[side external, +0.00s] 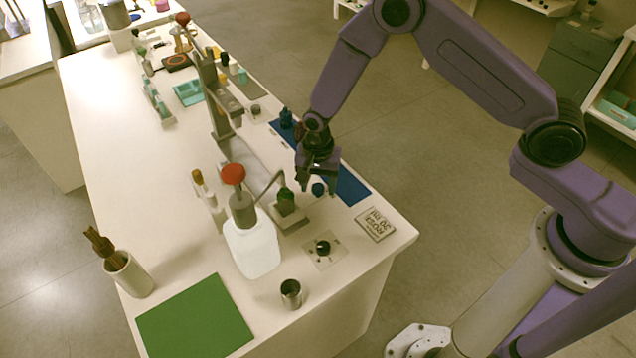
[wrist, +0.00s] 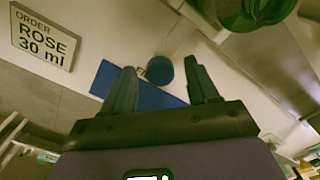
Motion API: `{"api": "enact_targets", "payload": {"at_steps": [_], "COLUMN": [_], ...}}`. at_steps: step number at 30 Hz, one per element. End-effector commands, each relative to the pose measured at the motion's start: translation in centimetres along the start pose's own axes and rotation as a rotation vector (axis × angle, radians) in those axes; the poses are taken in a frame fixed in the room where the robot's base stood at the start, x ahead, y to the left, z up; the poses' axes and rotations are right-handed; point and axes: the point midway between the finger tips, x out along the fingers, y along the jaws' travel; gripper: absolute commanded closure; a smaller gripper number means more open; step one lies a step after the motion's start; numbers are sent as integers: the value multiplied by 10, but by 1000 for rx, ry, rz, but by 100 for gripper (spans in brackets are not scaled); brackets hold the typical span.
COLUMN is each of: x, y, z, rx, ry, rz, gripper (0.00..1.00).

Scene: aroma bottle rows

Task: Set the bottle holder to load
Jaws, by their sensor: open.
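My gripper (side external: 319,180) is open and empty above the blue mat in the side view. In the wrist view its two fingers (wrist: 160,68) stand apart, and a dark blue round cap or bottle top (wrist: 159,70) shows between them, below. That blue top (side external: 318,189) also shows just under the fingers in the side view. A green bottle (side external: 285,201) stands on a grey metal base (side external: 293,219), apparently the bottle holder, left of my gripper. A green bottle (wrist: 250,10) shows at the wrist view's top. A black knob (side external: 323,247) sits on a pale plate; its marks are unreadable.
A blue mat (side external: 352,187) lies along the table edge beside an order card (side external: 375,224) reading ROSE 30 ml. A white jug with a red-topped pump (side external: 252,245), a metal cup (side external: 291,292) and a green mat (side external: 195,320) are nearer. The table's left side is largely clear.

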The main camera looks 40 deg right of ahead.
Motion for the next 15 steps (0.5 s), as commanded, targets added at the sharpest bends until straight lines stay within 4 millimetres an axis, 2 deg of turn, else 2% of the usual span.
{"api": "enact_targets", "payload": {"at_steps": [9,10,15], "x": [3,3,2], "y": [0,0,0], "z": [0,0,0], "rx": [0,0,0], "ry": [0,0,0], "rz": [-1,-1,-1], "gripper": [41,44,100]}}
